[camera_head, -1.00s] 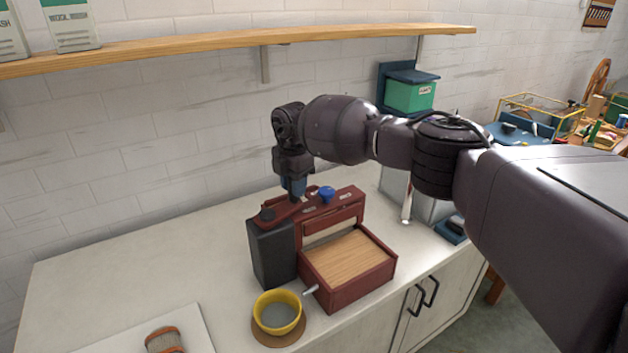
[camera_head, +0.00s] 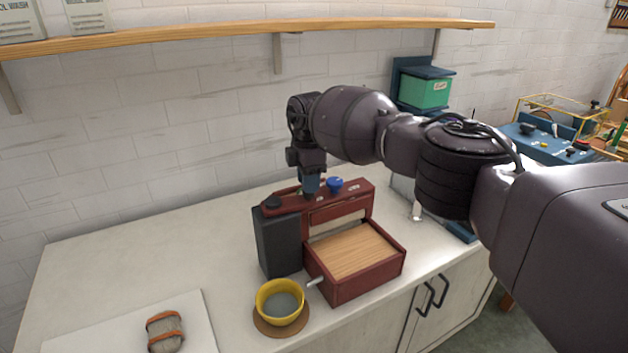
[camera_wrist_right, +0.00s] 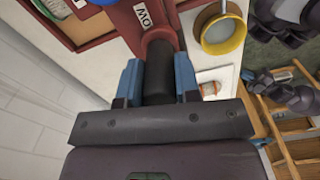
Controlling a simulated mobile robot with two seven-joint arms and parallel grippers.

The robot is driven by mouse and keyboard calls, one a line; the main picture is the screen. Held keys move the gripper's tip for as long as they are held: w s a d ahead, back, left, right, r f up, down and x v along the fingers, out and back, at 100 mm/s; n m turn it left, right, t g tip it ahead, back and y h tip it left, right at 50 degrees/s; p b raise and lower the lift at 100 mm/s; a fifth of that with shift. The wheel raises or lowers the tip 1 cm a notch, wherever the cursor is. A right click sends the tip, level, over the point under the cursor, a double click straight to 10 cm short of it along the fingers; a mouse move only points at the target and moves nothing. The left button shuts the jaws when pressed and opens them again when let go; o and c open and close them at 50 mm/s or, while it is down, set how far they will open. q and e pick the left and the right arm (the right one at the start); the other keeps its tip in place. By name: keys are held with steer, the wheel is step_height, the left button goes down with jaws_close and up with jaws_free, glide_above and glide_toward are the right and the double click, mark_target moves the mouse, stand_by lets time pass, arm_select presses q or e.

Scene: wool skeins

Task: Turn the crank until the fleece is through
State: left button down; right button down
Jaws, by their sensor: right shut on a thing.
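A dark red machine with a wooden tray (camera_head: 355,252) stands on the counter, with a dark box (camera_head: 278,245) at its left side. A blue knob (camera_head: 335,184) sits on its top. My right gripper (camera_head: 309,190) reaches down onto the machine's top, left of the blue knob. In the right wrist view its blue fingers are shut on the black crank grip (camera_wrist_right: 158,78), at the end of a red bar (camera_wrist_right: 155,35). A pale strip (camera_head: 338,222) shows in the slot behind the tray; I cannot tell if it is fleece. My left gripper is not in view.
A yellow bowl (camera_head: 280,301) on a round brown mat stands close in front of the machine. A grey skein with orange bands (camera_head: 165,332) lies on a white board at the front left. A wooden shelf (camera_head: 200,35) runs above. The counter's left part is clear.

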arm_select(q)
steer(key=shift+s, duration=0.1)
arm_select(e)
steer(key=shift+r, duration=0.1)
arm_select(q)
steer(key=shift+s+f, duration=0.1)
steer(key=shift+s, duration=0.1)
arm_select(e)
steer(key=c, duration=0.8)
jaws_free()
step_height(320, 180, up, 9)
steer(key=shift+r, duration=0.2)
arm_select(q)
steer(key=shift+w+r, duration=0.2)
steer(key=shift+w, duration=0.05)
arm_select(e)
steer(key=shift+r, duration=0.7)
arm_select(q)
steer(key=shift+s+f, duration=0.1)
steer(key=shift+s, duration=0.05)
